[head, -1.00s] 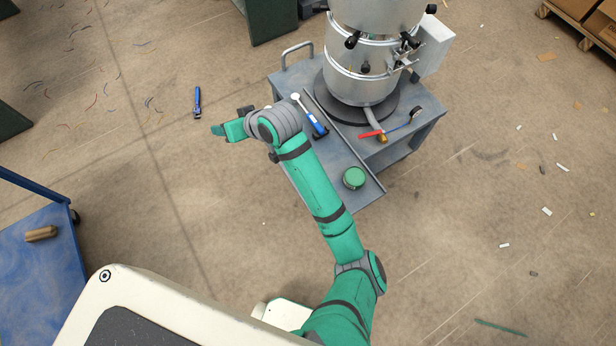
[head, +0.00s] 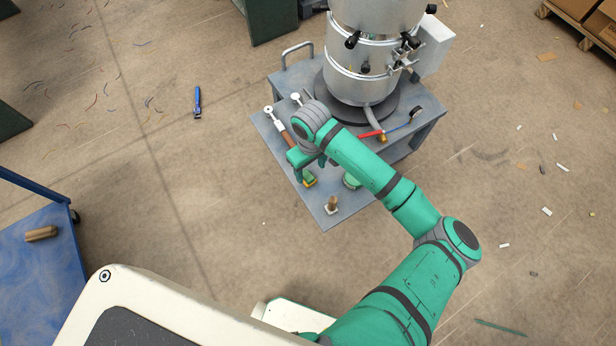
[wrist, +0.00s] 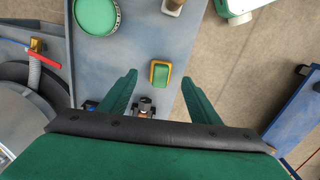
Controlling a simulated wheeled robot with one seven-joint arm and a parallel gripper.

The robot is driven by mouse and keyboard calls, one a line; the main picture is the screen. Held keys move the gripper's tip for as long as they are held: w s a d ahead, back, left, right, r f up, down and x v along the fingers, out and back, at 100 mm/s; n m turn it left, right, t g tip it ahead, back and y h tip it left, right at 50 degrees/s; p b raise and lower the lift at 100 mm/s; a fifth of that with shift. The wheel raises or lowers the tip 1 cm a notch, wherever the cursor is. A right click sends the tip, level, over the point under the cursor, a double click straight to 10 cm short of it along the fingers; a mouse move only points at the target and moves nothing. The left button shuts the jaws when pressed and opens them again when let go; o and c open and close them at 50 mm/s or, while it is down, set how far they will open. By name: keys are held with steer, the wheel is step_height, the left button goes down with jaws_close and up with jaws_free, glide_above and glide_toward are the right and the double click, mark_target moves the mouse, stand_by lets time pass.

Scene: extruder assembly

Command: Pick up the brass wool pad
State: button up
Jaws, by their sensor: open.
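A small yellow-edged block with a green top (head: 310,183) lies on the grey cart's lower shelf; it shows between my fingertips in the wrist view (wrist: 160,74). A tan, brass-coloured roll (head: 40,234) lies on the blue cart at the far left. I cannot tell for sure which is the brass wool pad. My gripper (head: 308,168) is over the grey cart, close to the yellow-edged block. In the wrist view my gripper (wrist: 159,77) has its fingers wide apart with nothing held. Its height above the block is unclear.
The grey cart (head: 325,220) also holds a green round tin (wrist: 96,15), a brown piece on a white base (head: 332,204), hand tools (head: 282,130) and a large metal barrel (head: 365,75). A blue tool (head: 197,102) lies on the floor. The shelf's front edge is near.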

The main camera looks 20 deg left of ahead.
mark_target(310, 178)
steer(key=shift+s+f, duration=0.15)
steer(key=shift+f, duration=3.1)
steer(key=shift+c, duration=0.6)
steer(key=c, duration=1)
